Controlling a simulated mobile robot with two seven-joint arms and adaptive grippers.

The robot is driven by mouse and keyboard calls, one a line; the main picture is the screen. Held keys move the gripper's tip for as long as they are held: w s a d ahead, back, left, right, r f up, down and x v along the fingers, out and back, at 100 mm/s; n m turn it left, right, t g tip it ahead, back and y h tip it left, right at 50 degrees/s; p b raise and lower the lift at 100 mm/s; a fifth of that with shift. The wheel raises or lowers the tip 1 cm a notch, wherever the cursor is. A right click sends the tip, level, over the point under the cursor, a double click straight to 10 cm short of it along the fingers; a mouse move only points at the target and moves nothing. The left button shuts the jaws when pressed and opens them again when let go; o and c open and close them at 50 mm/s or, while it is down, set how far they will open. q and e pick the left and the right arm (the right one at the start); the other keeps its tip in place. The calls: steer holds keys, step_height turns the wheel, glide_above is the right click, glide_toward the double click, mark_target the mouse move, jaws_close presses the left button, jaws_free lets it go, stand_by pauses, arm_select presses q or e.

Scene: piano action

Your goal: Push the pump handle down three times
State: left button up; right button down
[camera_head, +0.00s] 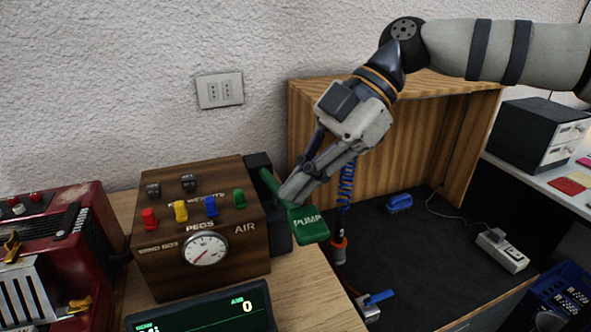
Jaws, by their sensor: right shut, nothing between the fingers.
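The green pump handle (309,224), with the word PUMP on its end, sticks out from the right side of a wooden control box (160,262). My right gripper (290,195) comes down from the upper right. Its fingers are shut and empty, with the tips over the green handle's arm, just behind the PUMP end. They look close to or touching it; I cannot tell which. The tips hide part of the handle. My left gripper is not in view.
The box carries coloured pegs and a round gauge (205,249). A dark display (200,312) stands in front, a red machine (60,245) at left. On the right are a wooden cabinet (310,130), a blue coiled hose (346,186) and a power strip (502,250) on a dark surface.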

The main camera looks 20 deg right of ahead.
steer(key=shift+s+f, duration=0.25)
steer(key=shift+f, duration=0.2)
stand_by(0.6)
step_height(320, 180, up, 6)
steer(key=w, duration=0.2)
steer(key=shift+w+r, duration=0.2)
steer(key=shift+w, duration=0.15)
stand_by(0.8)
steer(key=shift+w+a+r, duration=0.1)
steer(key=shift+w+r, duration=0.25)
steer(key=shift+r, duration=0.4)
steer(key=shift+w+d+r, duration=0.1)
steer(key=shift+w+r, duration=0.25)
steer(key=shift+r, duration=0.45)
steer(key=shift+w+a+r, duration=0.1)
steer(key=shift+w+r, duration=0.25)
steer(key=shift+r, duration=0.4)
